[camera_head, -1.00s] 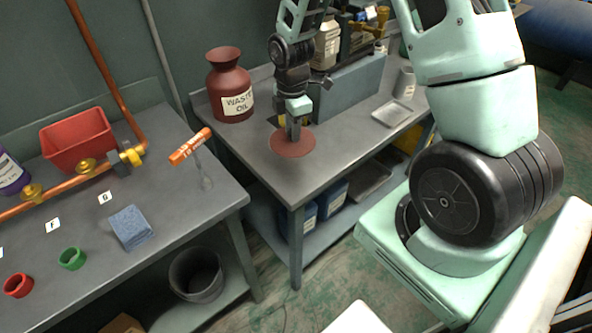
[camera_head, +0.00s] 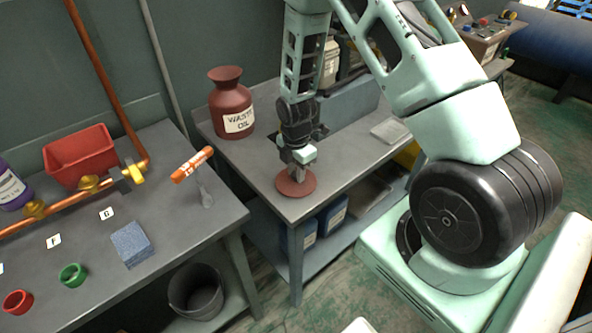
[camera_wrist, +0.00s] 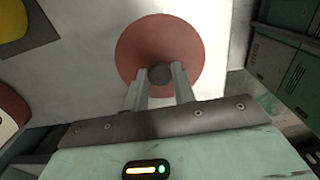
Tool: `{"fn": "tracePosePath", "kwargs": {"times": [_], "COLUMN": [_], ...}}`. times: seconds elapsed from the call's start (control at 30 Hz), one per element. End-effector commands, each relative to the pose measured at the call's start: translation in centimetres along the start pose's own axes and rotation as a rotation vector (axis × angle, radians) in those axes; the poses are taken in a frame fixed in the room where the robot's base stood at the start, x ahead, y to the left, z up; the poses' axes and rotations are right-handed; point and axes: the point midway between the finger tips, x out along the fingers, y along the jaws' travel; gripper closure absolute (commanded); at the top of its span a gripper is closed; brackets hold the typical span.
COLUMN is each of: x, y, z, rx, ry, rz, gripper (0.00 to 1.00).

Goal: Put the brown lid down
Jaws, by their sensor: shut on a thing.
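The brown lid (camera_head: 284,188) is a flat reddish-brown disc at the front left corner of the back workbench. It also shows in the wrist view (camera_wrist: 160,35), with a dark round knob (camera_wrist: 160,75) in its middle. My gripper (camera_head: 297,176) points down from above and is shut on the knob; in the wrist view its two fingers (camera_wrist: 160,82) stand on either side of the knob. The lid looks level and close to the bench top. I cannot tell whether it touches the surface.
A brown-red waste oil jar (camera_head: 231,105) stands behind and left of the lid on the same bench (camera_head: 345,165). A tray (camera_head: 390,131) lies at the right. The left bench (camera_head: 185,235) holds an orange-handled tool, a blue block and a red bin, across a gap.

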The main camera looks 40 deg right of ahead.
Motion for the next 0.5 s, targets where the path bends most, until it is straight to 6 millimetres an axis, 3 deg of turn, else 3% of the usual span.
{"fn": "tracePosePath", "kwargs": {"times": [0.43,0.47,0.5], "x": [0.95,0.87,0.82], "y": [-0.01,-0.01,-0.01], "z": [-0.02,-0.02,-0.02], "rx": [0.0,0.0,0.0], "ry": [0.0,0.0,0.0], "rz": [0.0,0.0,0.0], "gripper": [0.97,0.69,0.58]}}
